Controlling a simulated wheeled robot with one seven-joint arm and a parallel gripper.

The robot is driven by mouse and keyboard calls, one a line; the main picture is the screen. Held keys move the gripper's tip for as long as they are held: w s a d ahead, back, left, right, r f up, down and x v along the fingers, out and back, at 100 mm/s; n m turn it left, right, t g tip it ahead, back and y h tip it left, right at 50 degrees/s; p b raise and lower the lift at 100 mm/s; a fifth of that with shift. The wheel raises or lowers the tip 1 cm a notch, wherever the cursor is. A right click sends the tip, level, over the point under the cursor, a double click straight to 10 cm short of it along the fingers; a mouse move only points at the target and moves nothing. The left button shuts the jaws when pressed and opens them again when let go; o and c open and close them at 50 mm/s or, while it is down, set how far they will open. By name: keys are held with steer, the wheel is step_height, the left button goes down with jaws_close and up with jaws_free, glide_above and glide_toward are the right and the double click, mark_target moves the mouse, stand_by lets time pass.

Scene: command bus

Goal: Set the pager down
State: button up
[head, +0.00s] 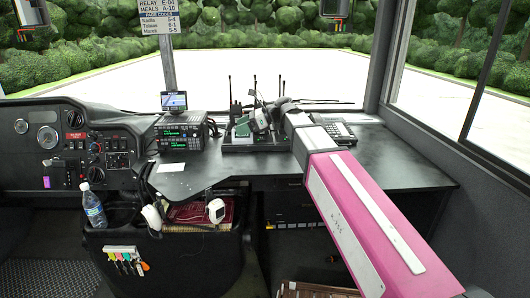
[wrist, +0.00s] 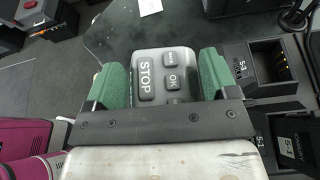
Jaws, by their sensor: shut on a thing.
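In the head view my gripper (head: 251,125) is over the desk by the black charging rack (head: 255,148), and the pager is hard to make out there. I cannot tell whether the pager touches the desk.
A radio unit (head: 180,135) with a small screen (head: 174,101) stands left of the rack. A desk phone (head: 338,131) is to the right. Handheld radios with antennas stand in the rack. The dark desk (head: 400,168) is clear at right; a white paper (head: 171,167) lies at left.

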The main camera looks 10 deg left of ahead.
steer(key=d+f, duration=0.1)
steer(key=d, duration=0.1)
steer(key=d+f, duration=0.2)
steer(key=d, duration=0.1)
steer(key=d+f, duration=0.2)
steer(key=d, duration=0.1)
steer(key=shift+w+d, duration=0.1)
steer(key=shift+w, duration=0.25)
steer(key=shift+f, duration=2)
steer(key=o, duration=1.3)
steer(key=shift+o, duration=0.2)
steer(key=v, duration=1.2)
